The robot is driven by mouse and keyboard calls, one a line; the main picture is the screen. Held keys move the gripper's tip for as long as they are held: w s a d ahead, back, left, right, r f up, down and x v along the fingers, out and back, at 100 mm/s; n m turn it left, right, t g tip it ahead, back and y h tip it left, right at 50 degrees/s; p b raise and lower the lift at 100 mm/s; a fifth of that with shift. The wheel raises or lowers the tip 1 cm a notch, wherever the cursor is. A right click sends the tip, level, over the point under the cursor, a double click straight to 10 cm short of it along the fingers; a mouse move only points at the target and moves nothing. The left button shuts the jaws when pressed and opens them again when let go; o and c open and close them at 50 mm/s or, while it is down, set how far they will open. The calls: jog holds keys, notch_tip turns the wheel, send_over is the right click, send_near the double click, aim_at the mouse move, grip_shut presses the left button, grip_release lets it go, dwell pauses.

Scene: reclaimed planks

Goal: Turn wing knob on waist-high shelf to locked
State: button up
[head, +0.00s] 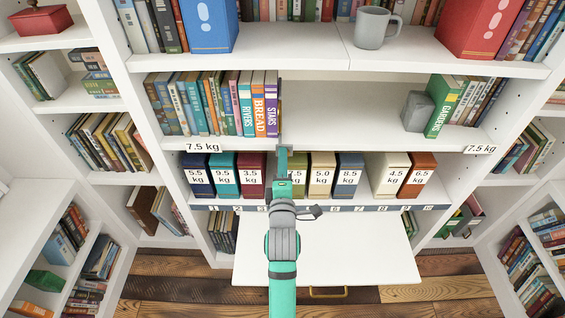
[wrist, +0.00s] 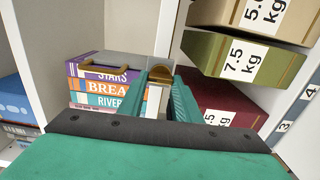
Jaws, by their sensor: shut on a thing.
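The wing knob (wrist: 161,72) looks like a small brass-coloured piece between my fingertips in the wrist view, beside a pale upright strip. My gripper (wrist: 160,84) is shut on it, with a teal finger on each side. In the head view my gripper (head: 284,152) is at the front edge of the waist-high shelf (head: 350,135), just right of the book STARS (head: 271,105). The knob is hidden there behind my gripper. The fingers cover part of the knob, and I cannot tell its angle or any locked mark.
A brass handle (wrist: 106,66) on a grey panel is close to the fingers, beside the upright books. Below the shelf edge stands a row of weight-labelled boxes (head: 348,177). The shelf right of the books is bare up to a grey block (head: 417,112).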

jog(key=shift+f, duration=0.1)
jog(key=o, duration=1)
jog(key=shift+o, duration=0.2)
jog(key=shift+s, duration=0.1)
jog(key=s, duration=1)
jog(key=shift+s, duration=0.4)
